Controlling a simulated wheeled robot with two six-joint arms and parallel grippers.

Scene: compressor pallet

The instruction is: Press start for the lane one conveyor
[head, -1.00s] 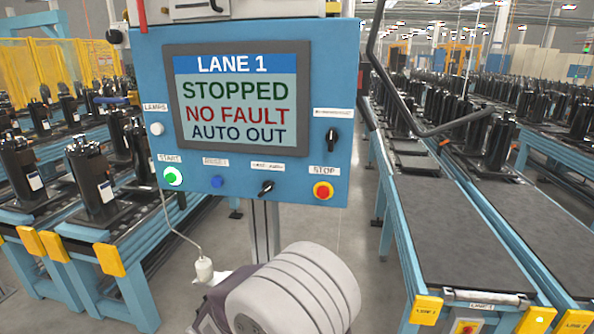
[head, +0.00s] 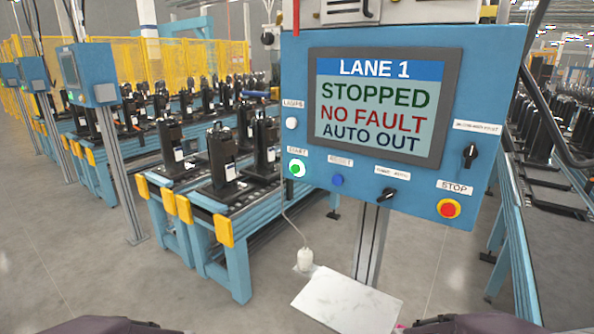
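The blue lane 1 control panel (head: 400,60) stands upright on a grey post, right of centre. Its screen (head: 380,108) reads LANE 1, STOPPED, NO FAULT, AUTO OUT. The round green start button (head: 297,168) with a white rim sits at the panel's lower left, under a START label. A blue button (head: 337,180) is just right of it. A black selector knob (head: 389,195) and the red stop button (head: 448,208) on a yellow ring sit further right. Dark parts, apparently of my arms, show at the bottom edge. Neither gripper is in view, and nothing touches the panel.
A cable hangs from the panel to a white fitting (head: 305,260), above a pale flat plate (head: 345,298). Conveyors (head: 240,265) with black compressors and yellow end stops stand left. Another panel (head: 88,75) stands beyond. Grey floor is open at lower left.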

